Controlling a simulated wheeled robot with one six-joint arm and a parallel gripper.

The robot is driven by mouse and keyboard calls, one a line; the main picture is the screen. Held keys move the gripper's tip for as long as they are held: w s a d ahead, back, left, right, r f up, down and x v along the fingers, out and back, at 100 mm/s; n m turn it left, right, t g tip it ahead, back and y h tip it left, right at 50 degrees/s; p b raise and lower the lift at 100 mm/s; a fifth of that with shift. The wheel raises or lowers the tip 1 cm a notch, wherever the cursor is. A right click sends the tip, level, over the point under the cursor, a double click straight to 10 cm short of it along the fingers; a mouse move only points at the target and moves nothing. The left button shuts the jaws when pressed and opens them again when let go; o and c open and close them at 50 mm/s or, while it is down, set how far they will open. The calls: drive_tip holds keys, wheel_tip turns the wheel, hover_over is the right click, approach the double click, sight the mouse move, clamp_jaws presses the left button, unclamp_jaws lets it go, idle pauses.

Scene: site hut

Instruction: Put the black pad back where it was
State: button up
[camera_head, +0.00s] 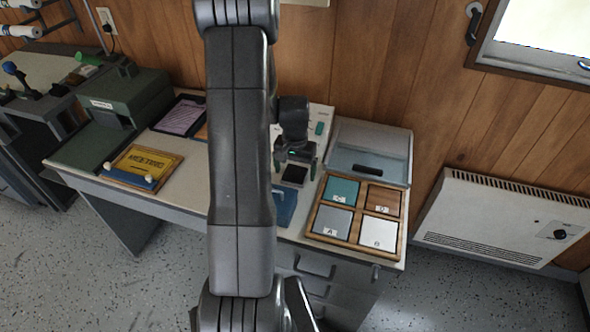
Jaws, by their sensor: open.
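A small black pad (295,174) lies at the back of the desk, just under my gripper. My gripper (296,164) points down over it with its jaws open, one finger at each side. I cannot tell whether the fingers touch the pad or how far above it they are. A wooden tray (310,236) to the right has squares labelled with letters: teal C (342,188), brown D (383,199), grey A (334,222) and white B (378,232). My arm hides part of the desk left of the pad.
A clear-lidded box (372,140) with a black handle stands behind the tray. A pale panel (322,115) with a green switch is behind my gripper. A blue item (285,207) lies in front of the pad. A yellow meeting sign (146,162) and green machine (125,100) are left.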

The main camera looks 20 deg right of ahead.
sight(295, 172)
wheel_tip(295, 172, up, 12)
drive_tip(key=shift+f, duration=0.15)
idle(0.4)
wheel_tip(295, 172, down, 12)
drive_tip(key=shift+f, duration=0.1)
drive_tip(key=shift+r, duration=1.4)
